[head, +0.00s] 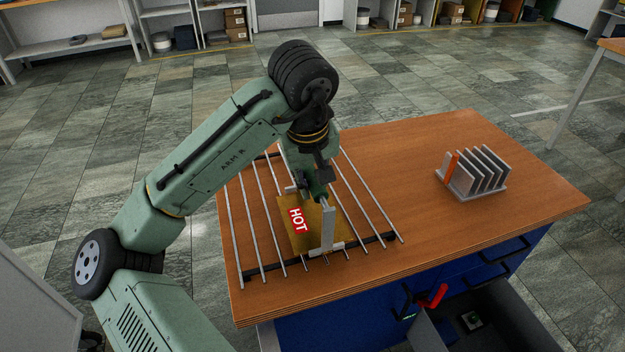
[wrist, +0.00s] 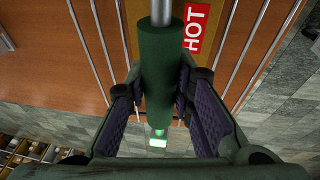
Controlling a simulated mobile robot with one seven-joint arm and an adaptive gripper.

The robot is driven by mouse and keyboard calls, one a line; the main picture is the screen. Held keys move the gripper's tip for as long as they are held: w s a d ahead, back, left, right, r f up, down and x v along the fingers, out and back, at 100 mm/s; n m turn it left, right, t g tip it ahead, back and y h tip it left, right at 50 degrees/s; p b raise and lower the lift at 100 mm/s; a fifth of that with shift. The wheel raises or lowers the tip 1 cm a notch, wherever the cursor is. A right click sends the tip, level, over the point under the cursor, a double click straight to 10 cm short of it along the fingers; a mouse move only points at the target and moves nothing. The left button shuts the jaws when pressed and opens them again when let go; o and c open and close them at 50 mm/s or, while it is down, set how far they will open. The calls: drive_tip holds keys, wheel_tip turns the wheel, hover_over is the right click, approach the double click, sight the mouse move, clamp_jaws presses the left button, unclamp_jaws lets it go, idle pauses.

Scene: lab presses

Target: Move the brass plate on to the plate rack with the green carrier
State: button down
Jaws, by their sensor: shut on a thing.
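The brass plate (head: 287,240) with a red HOT label lies flat on a rack of parallel metal bars on the table; part of it shows in the wrist view (wrist: 233,25). My gripper (head: 317,188) is shut on the green handle (wrist: 158,75) of the carrier. The carrier's silver upright (head: 328,228) reaches down to a silver foot at the plate's near right edge. I cannot tell whether the foot is under the plate. The plate rack (head: 470,190), with several upright grey fins and one orange one, stands apart to the right.
The bar rack (head: 368,198) covers the table's left part. The wooden tabletop (head: 415,150) is clear between it and the plate rack. Shelves line the back wall.

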drive_tip(key=shift+r, duration=1.15)
idle(0.5)
